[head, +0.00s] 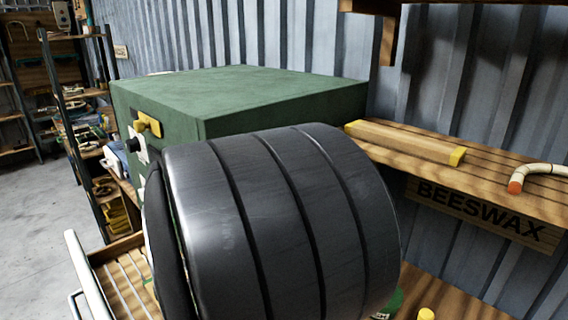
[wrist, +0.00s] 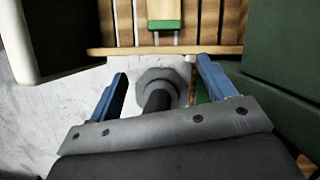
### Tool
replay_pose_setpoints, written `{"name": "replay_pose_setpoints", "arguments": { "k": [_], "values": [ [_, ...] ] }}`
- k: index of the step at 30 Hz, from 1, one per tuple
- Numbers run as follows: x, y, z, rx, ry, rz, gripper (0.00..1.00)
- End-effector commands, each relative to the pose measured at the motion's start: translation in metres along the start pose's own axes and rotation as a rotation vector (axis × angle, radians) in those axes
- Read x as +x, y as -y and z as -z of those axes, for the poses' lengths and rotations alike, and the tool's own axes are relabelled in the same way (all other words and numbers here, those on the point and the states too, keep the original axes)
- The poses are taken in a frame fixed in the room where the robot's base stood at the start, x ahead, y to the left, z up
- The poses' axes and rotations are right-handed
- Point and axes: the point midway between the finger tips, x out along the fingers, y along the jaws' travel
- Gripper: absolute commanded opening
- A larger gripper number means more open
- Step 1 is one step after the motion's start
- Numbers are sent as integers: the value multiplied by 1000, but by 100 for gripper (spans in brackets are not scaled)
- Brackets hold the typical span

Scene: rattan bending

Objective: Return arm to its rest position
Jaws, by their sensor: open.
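My gripper (wrist: 161,67) shows in the wrist view, with two blue fingers spread wide apart. It is open, with nothing held between the fingers. A grey faceted piece (wrist: 160,84) with a dark rod shows between and beyond the fingers; I cannot tell whether it touches them. A slatted wooden surface (wrist: 118,22) with a green-and-wood block (wrist: 164,12) lies beyond the fingertips. My gripper does not show in the head view. There, a large dark grooved cylindrical shape blocks the middle, and I cannot tell what it is.
On the right, a slatted shelf (head: 490,168) carries a yellow-ended wooden bar (head: 405,141) and a bent, orange-tipped piece (head: 536,171). A "BEESWAX" sign (head: 480,212) hangs below. Racks (head: 88,130) stand left; open floor (head: 35,205) shows.

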Motion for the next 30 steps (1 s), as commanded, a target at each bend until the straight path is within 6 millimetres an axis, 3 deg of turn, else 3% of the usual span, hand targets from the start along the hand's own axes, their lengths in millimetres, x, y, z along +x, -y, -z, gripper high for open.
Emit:
{"name": "replay_pose_setpoints", "arguments": {
  "k": [12,30],
  "values": [
    [-16,-6,26,-186,0,-79,76],
    [-32,14,53,-481,0,-199,76]
  ]
}}
